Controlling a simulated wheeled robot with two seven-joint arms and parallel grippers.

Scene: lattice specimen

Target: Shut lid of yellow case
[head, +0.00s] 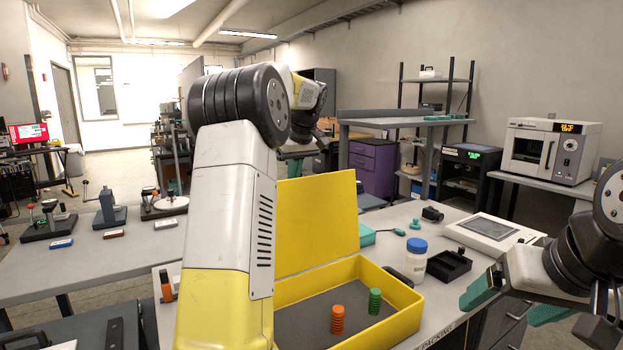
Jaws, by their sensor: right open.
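The yellow case (402,296) stands on the grey table with its lid (318,225) raised at the back. Inside are an orange ribbed stack (338,320) and a green ribbed stack (375,302) on a dark floor. My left arm stands large in front and hides the case's left part. Part of my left gripper (296,152) shows above the lid, mostly hidden behind the arm; its jaws are unclear. My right gripper (502,311), with teal fingers, is open and empty to the right of the case, apart from it.
A white jar with a blue cap (413,260) and a black tray (449,266) stand right of the case. A white device with a screen (492,228) lies farther right. A teal object (367,236) lies beside the lid. Another bench with fixtures is at left.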

